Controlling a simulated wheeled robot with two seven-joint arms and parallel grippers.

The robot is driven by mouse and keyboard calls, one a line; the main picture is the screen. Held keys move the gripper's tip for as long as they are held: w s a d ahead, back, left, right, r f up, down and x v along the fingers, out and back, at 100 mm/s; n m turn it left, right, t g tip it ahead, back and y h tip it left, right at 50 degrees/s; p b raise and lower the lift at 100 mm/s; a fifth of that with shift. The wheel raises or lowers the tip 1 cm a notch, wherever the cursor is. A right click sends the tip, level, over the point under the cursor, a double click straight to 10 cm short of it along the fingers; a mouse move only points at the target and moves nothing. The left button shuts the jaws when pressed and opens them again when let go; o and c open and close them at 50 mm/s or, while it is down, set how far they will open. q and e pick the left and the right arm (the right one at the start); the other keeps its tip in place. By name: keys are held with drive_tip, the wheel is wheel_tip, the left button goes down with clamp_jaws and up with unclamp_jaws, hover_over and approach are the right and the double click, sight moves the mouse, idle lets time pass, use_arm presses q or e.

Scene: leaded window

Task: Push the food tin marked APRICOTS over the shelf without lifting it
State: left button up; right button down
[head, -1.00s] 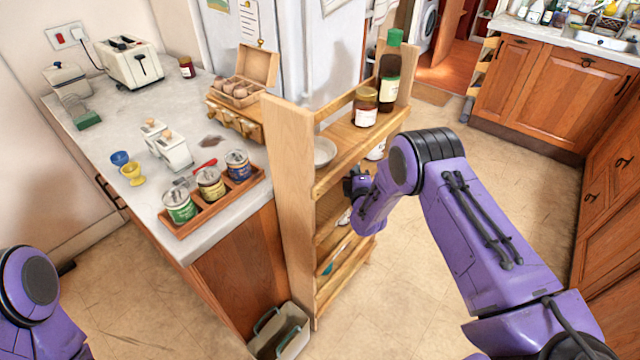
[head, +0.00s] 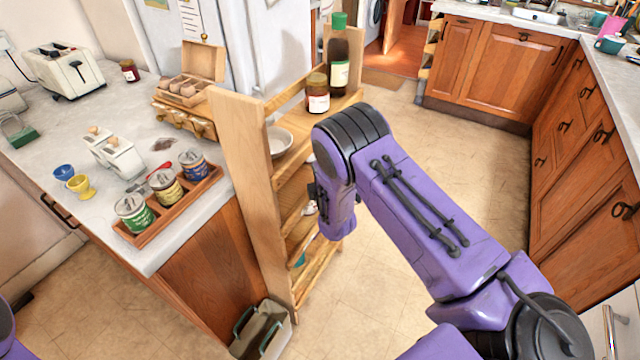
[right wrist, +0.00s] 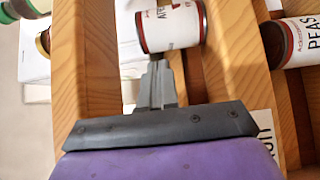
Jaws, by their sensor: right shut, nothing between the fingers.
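In the right wrist view, a tin with a white label and red bands (right wrist: 172,29) lies across the top middle, between the shelf's wooden bars. Its rotated lettering starts with "A"; I cannot read the whole word. My right gripper (right wrist: 158,68) is shut and empty, with its fingertips right at the tin's near side; I cannot tell if they touch. In the head view my right arm hides that gripper's fingertips and most of the middle shelf of the wooden shelf unit (head: 245,165). My left gripper is out of view.
A tin marked PEAS (right wrist: 298,43) is at the right in the right wrist view.

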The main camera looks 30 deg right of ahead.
drive_tip(key=s+a+f+m+g, duration=0.1)
drive_tip(key=s+f+m+g, duration=0.3)
drive_tip(key=s, duration=0.9)
drive_tip(key=s+a+f+m+g+y, duration=0.1)
drive_tip(key=s+f+m+g, duration=0.4)
drive_tip(key=s+f+m, duration=0.4)
drive_tip(key=s+a+f+m+g, duration=0.1)
drive_tip(key=s+f+m+g, duration=0.4)
drive_tip(key=s, duration=1.3)
drive_tip(key=f+m+b, duration=0.1)
drive_tip(key=m, duration=0.2)
drive_tip(key=shift+s+a+f+m+y, duration=0.15)
drive_tip(key=shift+s+a+m+y, duration=0.15)
drive_tip(key=shift+a+y, duration=0.1)
